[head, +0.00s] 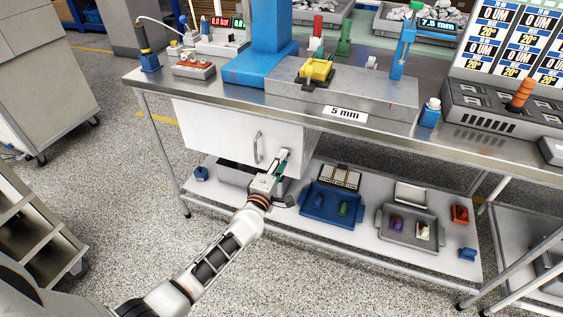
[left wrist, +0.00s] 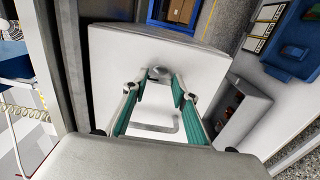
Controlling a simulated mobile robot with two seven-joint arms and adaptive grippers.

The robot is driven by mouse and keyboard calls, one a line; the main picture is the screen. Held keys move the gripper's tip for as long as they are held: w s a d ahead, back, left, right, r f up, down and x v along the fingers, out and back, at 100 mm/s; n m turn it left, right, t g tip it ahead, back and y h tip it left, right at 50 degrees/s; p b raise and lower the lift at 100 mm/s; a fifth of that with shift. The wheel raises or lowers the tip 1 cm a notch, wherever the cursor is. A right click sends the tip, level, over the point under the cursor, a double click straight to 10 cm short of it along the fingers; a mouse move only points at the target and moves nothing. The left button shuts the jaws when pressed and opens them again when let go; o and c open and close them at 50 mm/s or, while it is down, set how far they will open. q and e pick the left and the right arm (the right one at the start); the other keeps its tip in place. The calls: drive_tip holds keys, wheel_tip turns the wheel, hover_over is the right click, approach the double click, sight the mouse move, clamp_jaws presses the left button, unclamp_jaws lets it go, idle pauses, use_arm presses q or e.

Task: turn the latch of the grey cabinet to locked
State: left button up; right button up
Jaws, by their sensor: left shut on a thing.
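The light grey cabinet (head: 222,128) hangs under the workbench, with a bar handle (head: 258,147) on its front. The handle also shows in the left wrist view (left wrist: 165,129). My left gripper (head: 283,157) is at the lower right of the cabinet front. In the left wrist view its two teal-padded fingers (left wrist: 157,88) stand on either side of the small grey latch (left wrist: 158,73) near the edge of the front. The gripper is shut on the latch. In the head view the gripper hides the latch, and I cannot tell its locked or unlocked position. My right gripper is not in view.
The lower shelf (head: 290,226) holds a blue tray (head: 318,204) and a grey tray (head: 396,238) with small parts. A grey block labelled 5 mm (head: 390,101) and a blue stand (head: 262,50) are on the bench top. Open floor lies in front.

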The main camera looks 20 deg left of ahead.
use_arm(q)
drive_tip(key=shift+d, duration=0.1)
drive_tip(key=o, duration=1.1)
drive_tip(key=s, duration=1.2)
drive_tip(key=shift+a, duration=0.25)
